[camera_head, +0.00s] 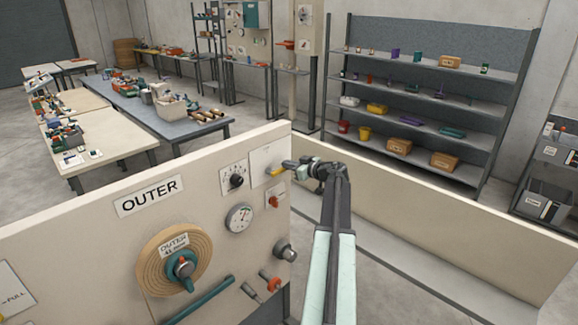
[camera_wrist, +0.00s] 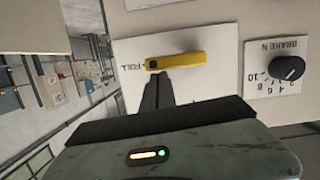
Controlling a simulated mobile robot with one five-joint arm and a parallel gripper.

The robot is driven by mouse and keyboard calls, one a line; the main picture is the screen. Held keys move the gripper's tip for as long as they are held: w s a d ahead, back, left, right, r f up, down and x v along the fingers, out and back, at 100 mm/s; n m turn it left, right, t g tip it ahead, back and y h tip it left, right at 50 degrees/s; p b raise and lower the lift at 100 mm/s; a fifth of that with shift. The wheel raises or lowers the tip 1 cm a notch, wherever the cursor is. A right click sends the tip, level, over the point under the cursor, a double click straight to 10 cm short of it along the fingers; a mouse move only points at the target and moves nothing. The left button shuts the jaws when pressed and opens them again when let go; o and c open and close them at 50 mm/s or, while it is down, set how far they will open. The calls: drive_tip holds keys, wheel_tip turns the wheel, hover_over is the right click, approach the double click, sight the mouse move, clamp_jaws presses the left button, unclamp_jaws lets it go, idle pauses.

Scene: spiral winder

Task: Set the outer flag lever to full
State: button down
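The outer flag lever is a yellow bar (camera_wrist: 176,61) on a white plate, with its dark-spotted end beside the FULL mark (camera_wrist: 133,67) in the wrist view. In the head view the yellow lever (camera_head: 277,171) shows small near the panel's upper right corner. My gripper (camera_head: 289,165) is at the lever. In the wrist view its dark fingers (camera_wrist: 157,76) are close together, with the tips right at the lever's marked end. They look shut beside the lever rather than around it; whether they touch it I cannot tell.
The panel labelled OUTER (camera_head: 150,195) carries a brake dial (camera_head: 235,180), a gauge (camera_head: 240,218), a wound spool (camera_head: 150,262) and red knobs (camera_head: 270,280) close by. The brake dial also shows in the wrist view (camera_wrist: 288,68). A low wall (camera_head: 430,225) stands to the right.

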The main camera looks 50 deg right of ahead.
drive_tip(key=s+r+p, duration=0.6)
drive_tip(key=s, duration=0.3)
drive_tip(key=shift+s+a+r+p, duration=0.2)
drive_tip(key=shift+s+a+p, duration=0.1)
drive_tip(key=shift+s, duration=0.1)
